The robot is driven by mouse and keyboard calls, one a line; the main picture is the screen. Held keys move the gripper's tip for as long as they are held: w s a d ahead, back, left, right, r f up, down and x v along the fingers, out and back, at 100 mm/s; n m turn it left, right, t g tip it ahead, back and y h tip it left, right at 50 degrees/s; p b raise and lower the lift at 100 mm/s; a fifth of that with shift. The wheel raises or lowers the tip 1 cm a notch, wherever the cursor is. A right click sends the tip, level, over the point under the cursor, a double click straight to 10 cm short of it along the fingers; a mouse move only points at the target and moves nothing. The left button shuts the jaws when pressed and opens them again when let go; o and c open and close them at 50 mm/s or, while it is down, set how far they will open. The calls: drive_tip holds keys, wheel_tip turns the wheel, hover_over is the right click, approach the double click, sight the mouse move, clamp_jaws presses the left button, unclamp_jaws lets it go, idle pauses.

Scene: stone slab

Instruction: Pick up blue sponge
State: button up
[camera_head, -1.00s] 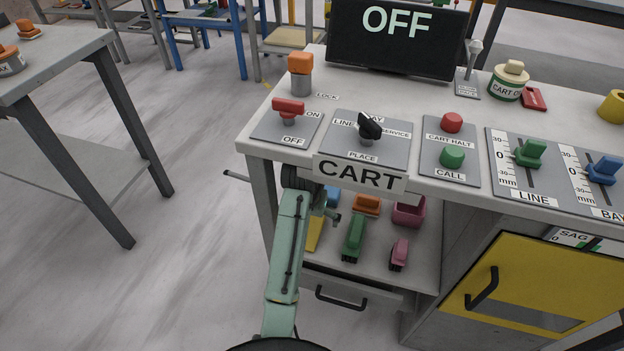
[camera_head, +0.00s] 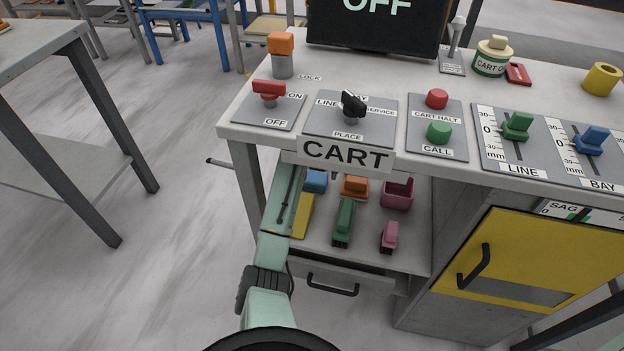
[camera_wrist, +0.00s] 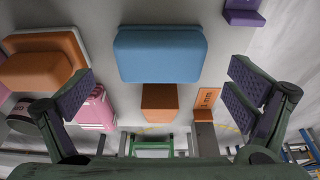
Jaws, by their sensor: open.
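The blue sponge (camera_head: 317,180) is at the back left of the shelf under the cart counter in the head view. In the wrist view the blue sponge (camera_wrist: 160,54) is a rounded block at the upper middle, apart from both fingers. My gripper (camera_wrist: 160,92) is open and empty, with one dark padded finger on each side of the view. The sponge lies ahead of the gap between them. In the head view my gripper is hidden under the counter, behind my arm.
On the shelf, an orange block (camera_head: 355,187), a pink container (camera_head: 398,193), a green object (camera_head: 344,222), a small pink object (camera_head: 389,237) and a yellow piece (camera_head: 302,216) surround the space. The counter edge and CART sign (camera_head: 345,154) hang above; a drawer (camera_head: 330,280) is below.

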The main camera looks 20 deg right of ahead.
drive_tip(key=shift+x, duration=0.95)
drive_tip(key=shift+c, duration=0.2)
drive_tip(key=c, duration=1)
